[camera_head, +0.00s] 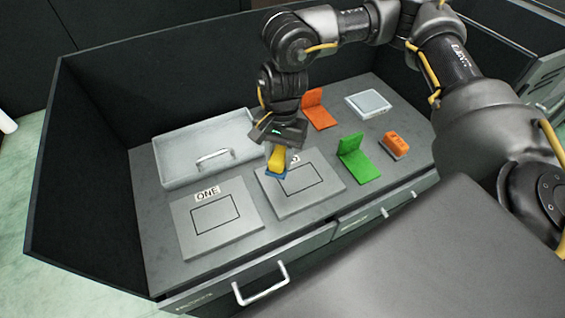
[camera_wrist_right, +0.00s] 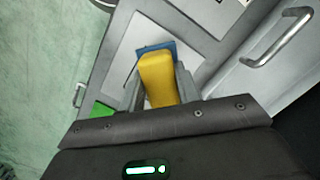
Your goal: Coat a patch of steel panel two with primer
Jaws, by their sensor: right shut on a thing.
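Steel panel two (camera_head: 318,197) lies flat on the grey worktop, with a thin black rectangle outlined on it. Its label is mostly hidden behind my right gripper (camera_head: 279,148). That gripper is shut on a yellow-handled applicator (camera_head: 277,158) with a blue pad (camera_head: 272,174). The pad is at the left side of panel two's outline; I cannot tell whether it touches the surface. In the right wrist view the yellow handle (camera_wrist_right: 158,82) sits between the fingers, with the blue pad (camera_wrist_right: 153,48) beyond. No coating shows on the panel. My left gripper is not in view.
Panel one (camera_head: 188,244), labelled ONE, lies left of panel two. Behind is a grey lidded tray (camera_head: 178,148) with a handle. Green (camera_head: 358,160) and orange (camera_head: 318,112) brackets, an orange block (camera_head: 395,145) and a pale square container (camera_head: 368,104) stand right. Dark walls enclose the back and left.

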